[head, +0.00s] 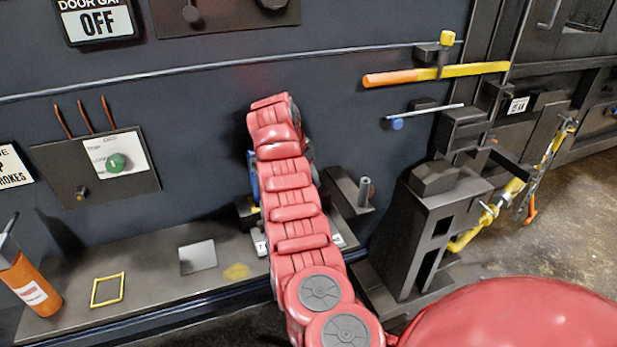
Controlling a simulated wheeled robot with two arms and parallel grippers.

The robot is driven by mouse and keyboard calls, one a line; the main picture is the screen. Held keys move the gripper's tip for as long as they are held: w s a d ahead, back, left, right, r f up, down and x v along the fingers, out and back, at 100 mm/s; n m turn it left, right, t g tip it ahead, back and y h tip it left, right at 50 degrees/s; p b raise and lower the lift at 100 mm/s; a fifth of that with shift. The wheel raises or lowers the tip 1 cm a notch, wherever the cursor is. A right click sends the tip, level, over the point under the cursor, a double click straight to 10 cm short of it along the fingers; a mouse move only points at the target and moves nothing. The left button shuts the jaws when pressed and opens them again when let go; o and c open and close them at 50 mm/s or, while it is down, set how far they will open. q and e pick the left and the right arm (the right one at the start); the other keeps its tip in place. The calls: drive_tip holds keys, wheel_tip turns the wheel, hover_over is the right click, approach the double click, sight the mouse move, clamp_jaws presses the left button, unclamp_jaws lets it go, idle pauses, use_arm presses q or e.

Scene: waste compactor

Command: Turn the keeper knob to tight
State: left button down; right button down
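One red segmented arm of mine, coming up from the bottom right, reaches toward the dark wall and ledge in the head view. Its far end covers what lies behind it, and no fingertips show. A blue part (253,180) and a small yellow part (245,207) peek out at its left edge; I cannot tell what they belong to. White labels (261,243) show on the ledge beside the arm, too small to read. I cannot make out the keeper knob for certain; it may be hidden behind the arm. My other arm and both grippers are not visible.
A panel with a green knob (117,162) is on the left wall. An orange canister (30,285) and a yellow square frame (107,291) are on the ledge (150,290). A grey post (364,190), a dark stand (440,225) and an orange-yellow lever (435,74) are right of the arm.

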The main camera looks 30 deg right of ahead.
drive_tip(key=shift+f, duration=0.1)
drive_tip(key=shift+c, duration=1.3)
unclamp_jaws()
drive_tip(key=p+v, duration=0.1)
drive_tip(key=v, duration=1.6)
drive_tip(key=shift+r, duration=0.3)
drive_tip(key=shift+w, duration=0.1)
